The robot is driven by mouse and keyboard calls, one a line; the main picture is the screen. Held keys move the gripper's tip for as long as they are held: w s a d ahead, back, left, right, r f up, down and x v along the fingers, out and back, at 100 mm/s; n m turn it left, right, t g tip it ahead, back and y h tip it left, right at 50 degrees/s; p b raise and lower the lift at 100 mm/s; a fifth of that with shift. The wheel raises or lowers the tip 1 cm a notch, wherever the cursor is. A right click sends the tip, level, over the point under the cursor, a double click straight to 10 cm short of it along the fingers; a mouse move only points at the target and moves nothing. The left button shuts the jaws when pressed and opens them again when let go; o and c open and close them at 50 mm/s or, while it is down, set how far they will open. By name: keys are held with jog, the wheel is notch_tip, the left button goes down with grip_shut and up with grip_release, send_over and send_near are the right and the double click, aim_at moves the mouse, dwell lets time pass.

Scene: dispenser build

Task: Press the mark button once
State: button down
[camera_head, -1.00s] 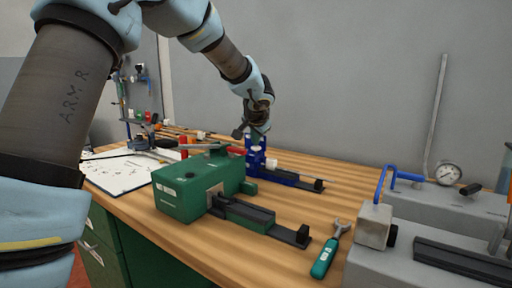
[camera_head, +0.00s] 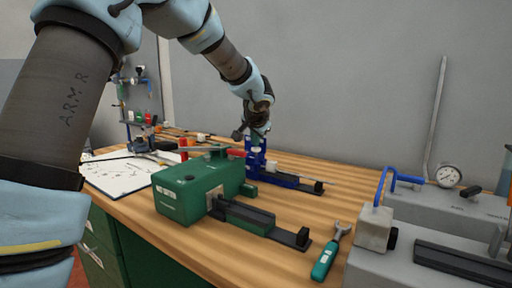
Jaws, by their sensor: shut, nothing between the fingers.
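My gripper (camera_head: 257,134) is shut and empty, pointing down over a small blue device (camera_head: 285,178) near the back of the bench. A white round part (camera_head: 257,150) shows on the blue device just below my fingertips; I cannot tell whether they touch it. A green box (camera_head: 183,198) with a white label stands in front, with a small dark round spot on its top and a dark rail to its right. No label reading "mark" is legible, so I cannot tell for sure which part is the mark button.
A green-handled wrench (camera_head: 325,262) lies at the front edge. A grey machine (camera_head: 432,207) with a blue handle and dial gauge stands right. An open notebook (camera_head: 125,172) lies left. Red parts and loose tools crowd the back left. Bare wood (camera_head: 305,210) shows between the devices.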

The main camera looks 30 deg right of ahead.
aim_at(255, 149)
jog(key=shift+r+p, duration=0.3)
jog(key=shift+r, duration=0.4)
jog(key=shift+r+p, duration=1.75)
jog(key=shift+r, duration=0.75)
